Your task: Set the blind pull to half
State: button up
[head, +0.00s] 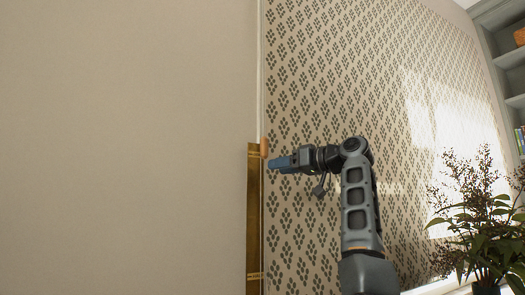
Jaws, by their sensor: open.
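The blind pull appears as a small orange-brown knob (264,148) in the head view, on a thin pale vertical line (261,70) that looks like its cord or rail. It sits just above and to the left of my gripper tips. My gripper (274,163) has blue fingers pointing left towards this line. The fingers are open but seen nearly edge-on, so the gap between them is hard to see. Nothing shows held in them. A small gap in the picture separates fingers and pull; the depth between them I cannot tell.
A brass-coloured vertical strip (254,220) runs below the pull. A plain beige wall (120,150) fills the left. A patterned surface (330,70) lies behind my arm. A leafy plant (480,235) stands at lower right, with grey shelves (505,60) at upper right.

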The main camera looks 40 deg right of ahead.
aim_at(264, 144)
notch_tip(264, 144, up, 7)
jog(key=s+n+y, duration=0.2)
jog(key=shift+p+x, duration=1.4)
jog(key=shift+x, duration=2.4)
jog(key=shift+r, duration=0.1)
jog(key=shift+c, duration=0.2)
grip_shut()
